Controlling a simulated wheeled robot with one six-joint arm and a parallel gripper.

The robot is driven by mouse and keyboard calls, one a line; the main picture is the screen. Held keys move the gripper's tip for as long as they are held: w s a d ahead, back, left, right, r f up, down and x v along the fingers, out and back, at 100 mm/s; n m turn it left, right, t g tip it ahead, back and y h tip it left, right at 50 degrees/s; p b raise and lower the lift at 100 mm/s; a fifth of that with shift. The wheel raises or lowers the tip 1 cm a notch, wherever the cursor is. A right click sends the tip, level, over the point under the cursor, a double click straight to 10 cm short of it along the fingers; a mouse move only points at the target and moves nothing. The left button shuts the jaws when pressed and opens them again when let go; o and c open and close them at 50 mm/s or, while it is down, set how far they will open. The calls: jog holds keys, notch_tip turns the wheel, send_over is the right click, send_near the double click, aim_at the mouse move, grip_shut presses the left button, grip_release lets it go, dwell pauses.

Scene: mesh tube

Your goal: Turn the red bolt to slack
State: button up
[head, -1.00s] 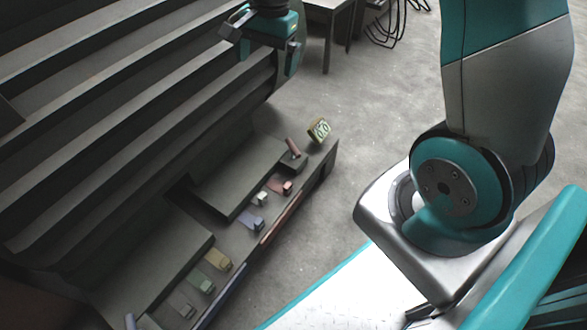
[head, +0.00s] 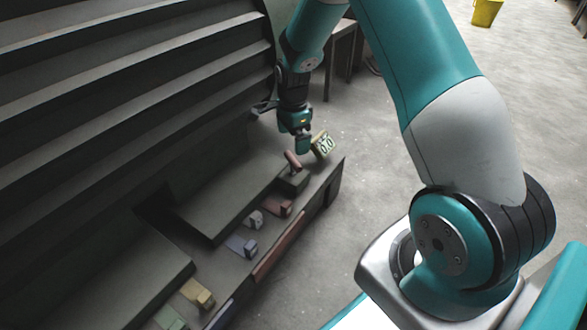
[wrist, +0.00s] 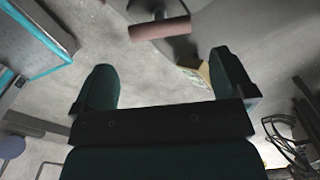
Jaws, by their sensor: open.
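The red bolt (head: 292,160) has a dull red bar-shaped handle and stands at the far end of the low dark bench. In the wrist view its handle (wrist: 160,28) lies near the top edge, beyond the fingertips and roughly crosswise. My gripper (head: 290,130) hangs just above and behind the bolt in the head view. In the wrist view its two dark teal fingers (wrist: 165,80) are spread apart with nothing between them. The gripper appears not to touch the bolt. A small yellowish display (head: 321,145) with dark digits stands beside the bolt; it also shows in the wrist view (wrist: 194,73).
Several coloured blocks, including a red one (head: 278,206) and a yellow one (head: 197,293), sit along the bench (head: 225,205). A ribbed dark wall rises at left. Dark cables (wrist: 290,140) lie at right in the wrist view. Open floor (head: 385,150) lies to the right.

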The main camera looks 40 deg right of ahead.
aim_at(293, 158)
notch_tip(293, 158, down, 9)
jog(key=b, duration=0.4)
